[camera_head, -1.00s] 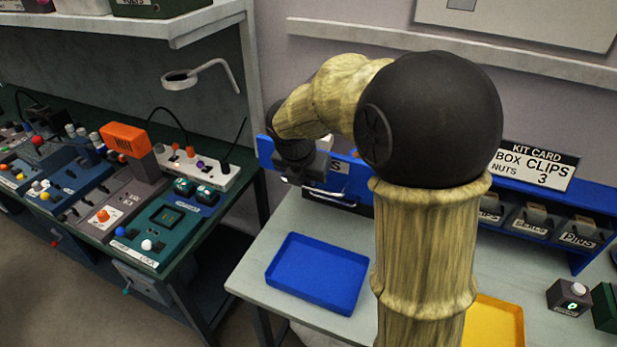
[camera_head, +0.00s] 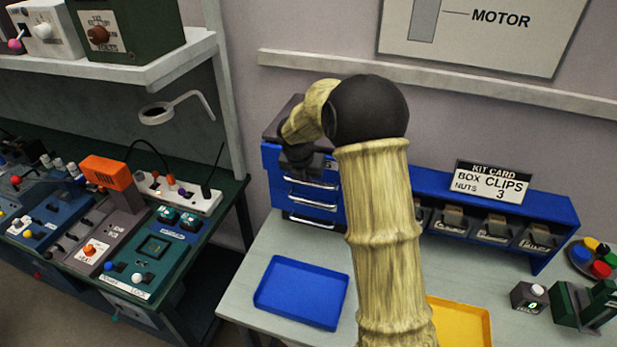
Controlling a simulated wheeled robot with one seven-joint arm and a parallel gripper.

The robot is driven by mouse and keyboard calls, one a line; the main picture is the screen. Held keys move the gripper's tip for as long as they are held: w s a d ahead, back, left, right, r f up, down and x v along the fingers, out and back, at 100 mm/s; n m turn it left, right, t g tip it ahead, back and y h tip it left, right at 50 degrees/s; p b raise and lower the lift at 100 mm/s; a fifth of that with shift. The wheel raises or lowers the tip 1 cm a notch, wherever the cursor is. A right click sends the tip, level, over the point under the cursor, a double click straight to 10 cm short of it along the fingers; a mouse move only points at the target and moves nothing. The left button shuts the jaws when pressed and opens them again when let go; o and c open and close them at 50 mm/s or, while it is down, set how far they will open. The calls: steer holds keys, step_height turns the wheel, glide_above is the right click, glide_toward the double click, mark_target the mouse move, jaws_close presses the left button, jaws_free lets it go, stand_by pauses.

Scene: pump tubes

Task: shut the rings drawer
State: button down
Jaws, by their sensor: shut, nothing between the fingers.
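A blue drawer unit (camera_head: 274,183) stands at the back left of the pale table, with silver handles on its stacked drawers. My gripper (camera_head: 303,170) is a dark shape in front of the top drawer, at or just above its handle; it is shut and empty. My gripper and arm cover most of the top drawer's front and its label, so I cannot read which drawer is the rings drawer. The lower drawers look flush with the unit. I cannot tell whether the top drawer is fully in or whether my gripper touches it.
A blue tray (camera_head: 262,297) lies in front of the unit, and a yellow tray (camera_head: 487,318) lies to the right. A blue rack of bins (camera_head: 549,215) with a kit card (camera_head: 492,183) stands at the back. A green bench (camera_head: 228,192) with devices is at left.

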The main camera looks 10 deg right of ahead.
steer(key=shift+w+d+r+p, duration=0.1)
steer(key=shift+w+d+p, duration=0.25)
steer(key=shift+w, duration=0.25)
steer(key=shift+w+d+p, duration=0.3)
steer(key=shift+w+d, duration=0.05)
steer(key=shift+w, duration=0.2)
steer(key=shift+r, duration=0.15)
steer(key=shift+w+r+p, duration=0.1)
steer(key=shift+r+p, duration=0.35)
steer(key=p+v, duration=0.7)
steer(key=v, duration=0.2)
steer(key=shift+s+a+f, duration=0.15)
steer(key=shift+s+a, duration=0.05)
steer(key=shift+s, duration=0.15)
steer(key=shift+f, duration=0.1)
